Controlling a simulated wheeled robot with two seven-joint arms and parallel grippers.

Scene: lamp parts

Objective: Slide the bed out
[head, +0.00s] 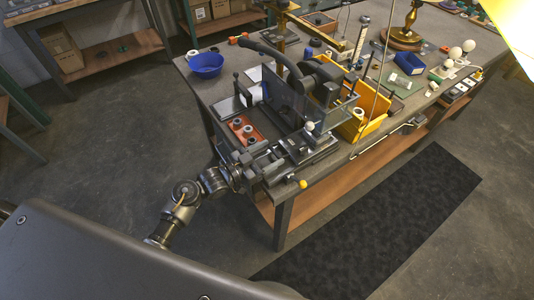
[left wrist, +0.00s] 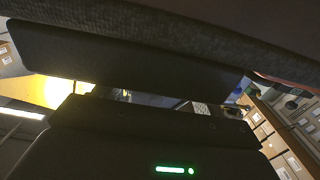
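A dark machine (head: 325,80) with a curved arm and a clear panel stands on the near-left end of the workbench. Its low dark bed (head: 262,122) reaches to the front edge. An orange-brown tray (head: 237,124) with several small round dark parts lies at its left. My left gripper (head: 250,172) is at the machine's front, close to the bed's near end; its fingers blend with dark parts, so I cannot tell whether they touch or grip. In the left wrist view a dark surface fills the top, very close to the gripper. My right gripper is not in view.
The workbench (head: 222,92) also holds a blue bowl (head: 206,64), a yellow bin (head: 371,112), a blue bin (head: 409,63) and a brass lamp stand (head: 404,33). A yellow ball-ended handle (head: 302,184) juts past the front edge. A dark mat (head: 400,220) lies on open floor.

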